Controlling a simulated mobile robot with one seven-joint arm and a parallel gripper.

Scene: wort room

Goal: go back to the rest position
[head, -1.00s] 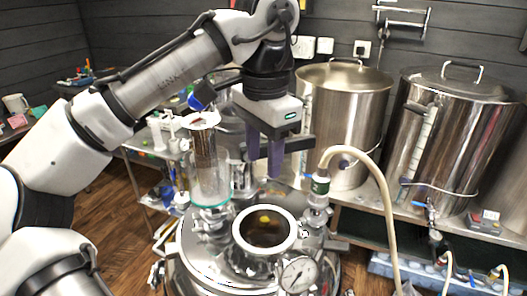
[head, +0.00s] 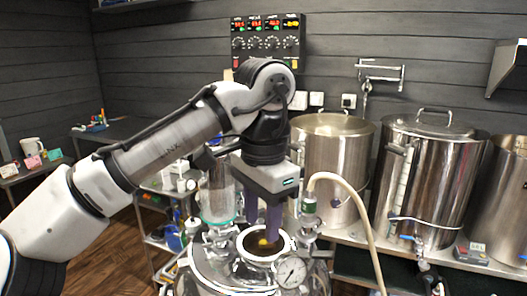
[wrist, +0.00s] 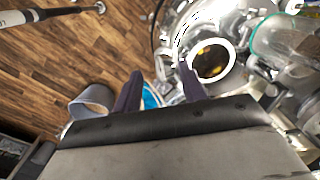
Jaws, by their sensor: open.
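My gripper (head: 262,226) is open and empty, its two purple fingers pointing down. In the head view it appears in front of or above the round open port (head: 243,250) of the steel vessel (head: 215,272). In the wrist view my gripper (wrist: 160,72) has its fingers apart with nothing between them, and the port (wrist: 232,58) lies to their right. A small yellow patch shows inside the dark port. The fingertips' height above the vessel is hard to tell.
A pressure gauge (head: 292,271) and a pale hose (head: 352,205) rise from the vessel. A glass cylinder (head: 216,195) stands on its left. Steel kettles (head: 428,180) line the bench behind. A control panel (head: 267,42) hangs on the wall. Wooden floor (head: 110,255) is open at left.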

